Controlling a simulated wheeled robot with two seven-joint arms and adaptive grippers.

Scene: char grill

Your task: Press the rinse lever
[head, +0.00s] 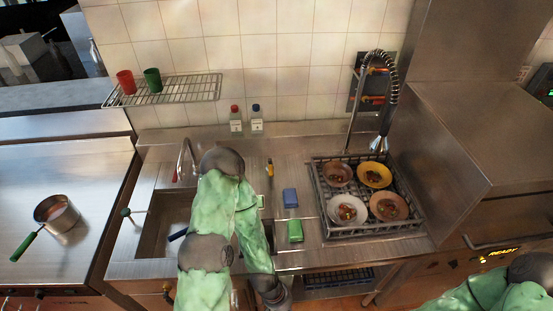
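The pre-rinse sprayer has a coiled spring hose (391,72) that arches down to a metal spray head (379,143) above the back of the dish rack. The rinse lever is too small to make out clearly on the spray head. My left arm reaches up over the sink and folds back down. A dark part at its end, seemingly my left gripper (276,296), is low at the counter's front, well away from the spray head. Its fingers cannot be made out. Only part of my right arm shows at the bottom right; its gripper is out of view.
A dish rack (323,205) holds several soiled bowls. A blue sponge (290,198) and a green sponge (295,231) lie beside it. The sink (152,238) is partly behind my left arm. A steel machine (470,140) stands close right of the rack.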

